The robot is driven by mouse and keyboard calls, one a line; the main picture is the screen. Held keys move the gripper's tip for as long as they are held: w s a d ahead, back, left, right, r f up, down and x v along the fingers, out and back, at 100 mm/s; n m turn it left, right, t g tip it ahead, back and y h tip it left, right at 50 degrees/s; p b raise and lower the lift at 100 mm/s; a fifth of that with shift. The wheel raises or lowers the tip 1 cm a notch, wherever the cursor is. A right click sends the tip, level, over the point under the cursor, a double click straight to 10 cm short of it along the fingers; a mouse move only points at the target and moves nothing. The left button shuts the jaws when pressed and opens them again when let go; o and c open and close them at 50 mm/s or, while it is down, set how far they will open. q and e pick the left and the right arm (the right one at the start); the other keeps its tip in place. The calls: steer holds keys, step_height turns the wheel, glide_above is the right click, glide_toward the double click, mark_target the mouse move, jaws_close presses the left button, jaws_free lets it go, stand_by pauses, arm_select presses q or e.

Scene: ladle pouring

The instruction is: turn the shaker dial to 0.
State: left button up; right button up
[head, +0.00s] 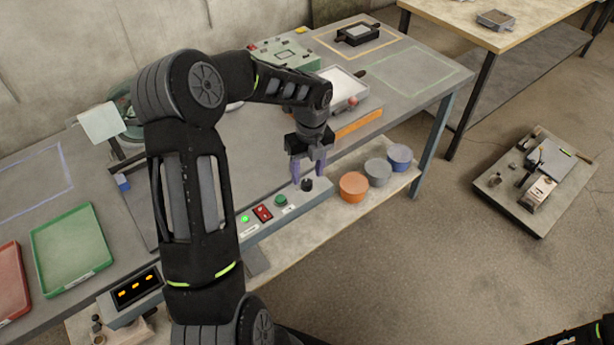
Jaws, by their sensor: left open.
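The dial (307,185) is a small black knob at the right end of a long grey control panel (268,226) on the table's front edge. My left gripper (308,177) points down over it. Its two purple fingers are open, one on each side of the dial. I cannot tell whether they touch it. The dial's marks and setting are too small to read. My right gripper is out of view.
The panel also has a green lit button (245,219), a red switch (262,213) and a green knob (281,201). Orange (353,187), grey (378,172) and blue (400,157) round containers stand on the lower shelf. A green tray (72,250) lies at left.

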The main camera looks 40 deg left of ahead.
mark_target(307, 185)
arm_select(q)
steer(key=shift+f, duration=1.45)
steer(key=shift+c, duration=0.5)
jaws_close()
